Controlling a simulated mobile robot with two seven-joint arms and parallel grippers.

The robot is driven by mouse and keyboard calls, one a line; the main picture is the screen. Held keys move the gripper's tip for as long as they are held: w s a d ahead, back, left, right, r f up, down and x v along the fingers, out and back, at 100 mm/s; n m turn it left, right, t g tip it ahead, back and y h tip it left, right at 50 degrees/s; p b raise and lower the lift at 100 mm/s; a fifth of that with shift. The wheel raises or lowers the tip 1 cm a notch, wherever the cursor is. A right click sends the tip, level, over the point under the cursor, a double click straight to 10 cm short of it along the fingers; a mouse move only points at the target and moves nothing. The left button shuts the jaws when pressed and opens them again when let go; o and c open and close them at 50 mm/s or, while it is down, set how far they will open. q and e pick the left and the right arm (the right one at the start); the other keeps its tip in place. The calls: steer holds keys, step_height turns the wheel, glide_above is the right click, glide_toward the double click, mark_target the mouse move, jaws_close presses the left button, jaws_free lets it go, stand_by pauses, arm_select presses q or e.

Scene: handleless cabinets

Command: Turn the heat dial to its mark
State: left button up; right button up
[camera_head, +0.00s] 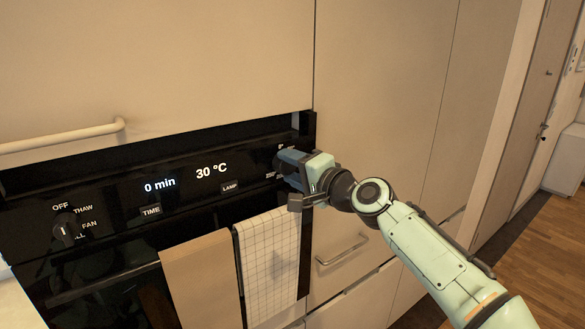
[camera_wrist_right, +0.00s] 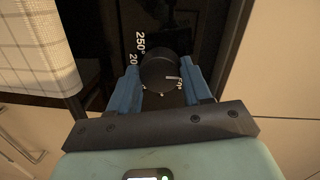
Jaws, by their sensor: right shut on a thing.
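The heat dial (camera_wrist_right: 160,74) is a round black knob with a pale pointer line, on the black oven panel (camera_head: 110,190). In the right wrist view it sits between the blue fingers of my right gripper (camera_wrist_right: 163,90), which is shut on it. Scale numbers reading 250° and 20 show to the left of the dial. In the head view my right gripper (camera_head: 285,164) reaches the right end of the panel and hides most of the dial. The display (camera_head: 186,178) reads 0 min and 30 °C. My left gripper is not in view.
A function knob (camera_head: 66,230) sits at the panel's left. A checked towel (camera_head: 268,262) and a tan towel (camera_head: 203,280) hang below the panel. Cabinet handles (camera_head: 343,248) stick out at the lower right and upper left (camera_head: 65,137). Open floor lies at the far right.

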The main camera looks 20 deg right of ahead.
steer(key=o, duration=1.1)
steer(key=shift+c, duration=0.2)
steer(key=shift+s+d, duration=0.15)
steer(key=shift+s, duration=0.05)
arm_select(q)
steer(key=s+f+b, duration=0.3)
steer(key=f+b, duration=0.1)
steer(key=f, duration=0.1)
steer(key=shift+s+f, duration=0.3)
arm_select(e)
steer(key=v, duration=1.3)
steer(key=shift+w+r, duration=0.1)
